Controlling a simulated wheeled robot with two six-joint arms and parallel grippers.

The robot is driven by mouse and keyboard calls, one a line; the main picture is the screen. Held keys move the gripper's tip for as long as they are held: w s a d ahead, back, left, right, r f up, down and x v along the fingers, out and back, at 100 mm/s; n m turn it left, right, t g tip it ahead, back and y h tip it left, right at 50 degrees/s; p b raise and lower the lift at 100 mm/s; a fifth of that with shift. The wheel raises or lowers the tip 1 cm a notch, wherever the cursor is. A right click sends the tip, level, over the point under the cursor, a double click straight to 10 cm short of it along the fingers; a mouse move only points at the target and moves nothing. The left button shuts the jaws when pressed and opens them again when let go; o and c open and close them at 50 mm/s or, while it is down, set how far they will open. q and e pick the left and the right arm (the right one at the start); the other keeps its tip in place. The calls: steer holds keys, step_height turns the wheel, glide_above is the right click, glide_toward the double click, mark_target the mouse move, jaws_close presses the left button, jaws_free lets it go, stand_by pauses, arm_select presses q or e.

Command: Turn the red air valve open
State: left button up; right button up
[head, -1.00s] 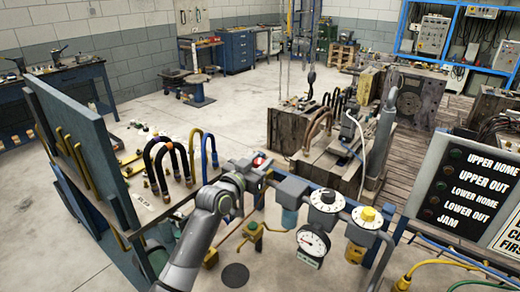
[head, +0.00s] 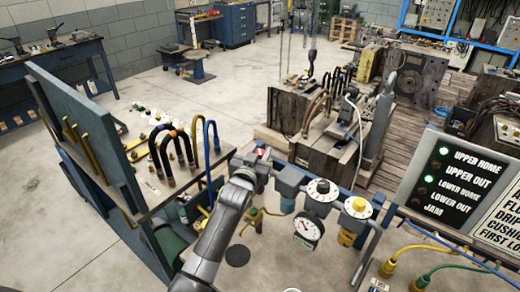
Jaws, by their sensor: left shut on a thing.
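The red air valve handle (head: 262,153) shows as a small red patch at the left end of the grey air line, beyond the bench corner. My left gripper (head: 258,160) is at the valve, shut on its handle. The fingers and my wrist hide most of the handle and valve body, so its exact angle is hard to tell. My left arm reaches up to it from the bottom of the head view. My right gripper is not in view.
Right of the valve are a regulator with a white dial (head: 322,190), a yellow-knobbed one (head: 358,206) and a round gauge (head: 307,228). The indicator panel (head: 458,185) has green lamps lit. A bench with bent hoses (head: 180,155) stands left.

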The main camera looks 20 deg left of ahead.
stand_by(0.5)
arm_select(q)
steer(key=o, duration=1)
steer(key=shift+c, duration=0.2)
steer(key=shift+s, duration=0.1)
steer(key=s+b, duration=0.4)
steer(key=s, duration=1.3)
steer(key=shift+a, duration=0.2)
steer(key=shift+s, duration=0.1)
